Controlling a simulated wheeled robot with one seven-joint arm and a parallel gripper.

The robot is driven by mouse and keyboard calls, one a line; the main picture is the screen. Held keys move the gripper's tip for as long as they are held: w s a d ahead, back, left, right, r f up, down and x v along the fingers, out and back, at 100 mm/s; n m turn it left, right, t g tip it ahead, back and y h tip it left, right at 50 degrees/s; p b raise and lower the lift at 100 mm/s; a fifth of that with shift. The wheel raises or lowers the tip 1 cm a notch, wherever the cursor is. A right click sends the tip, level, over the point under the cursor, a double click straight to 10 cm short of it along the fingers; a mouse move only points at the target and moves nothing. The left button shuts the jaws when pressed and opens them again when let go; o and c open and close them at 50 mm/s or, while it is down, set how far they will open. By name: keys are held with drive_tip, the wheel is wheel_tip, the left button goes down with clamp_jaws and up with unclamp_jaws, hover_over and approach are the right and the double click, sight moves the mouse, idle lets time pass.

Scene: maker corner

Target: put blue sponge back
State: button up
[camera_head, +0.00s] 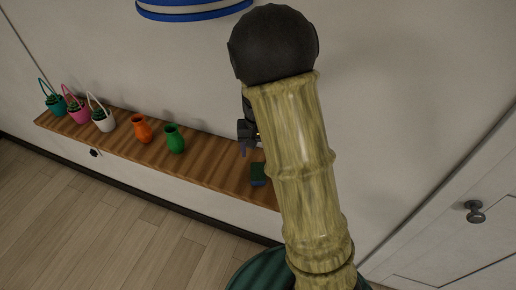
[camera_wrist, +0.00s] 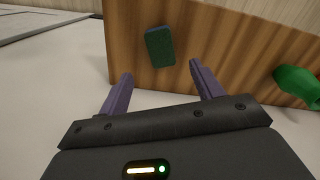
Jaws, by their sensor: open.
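A small dark block, dark green with a bluish edge, which looks like the sponge (camera_head: 258,174), lies on the wooden shelf (camera_head: 215,170) near its right end. In the wrist view the sponge (camera_wrist: 160,46) lies ahead of the fingertips, between their lines and apart from both. My gripper (camera_wrist: 160,72) is open with nothing between its two purple fingers. In the head view my gripper (camera_head: 246,140) is mostly hidden behind my arm, just above the sponge.
A green vase (camera_head: 175,138) and an orange vase (camera_head: 141,129) stand left of the sponge; the green vase (camera_wrist: 298,84) also shows in the wrist view. Several small potted plants (camera_head: 77,110) stand farther left. A white door (camera_head: 470,220) is at the right.

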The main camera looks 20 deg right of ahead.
drive_tip(key=s+r+n+t, duration=0.1)
drive_tip(key=s+r, duration=0.1)
drive_tip(key=s, duration=0.5)
drive_tip(key=s+r+n+t, duration=0.1)
drive_tip(key=s+r, duration=0.2)
drive_tip(key=s, duration=0.4)
drive_tip(key=shift+n+t, duration=0.3)
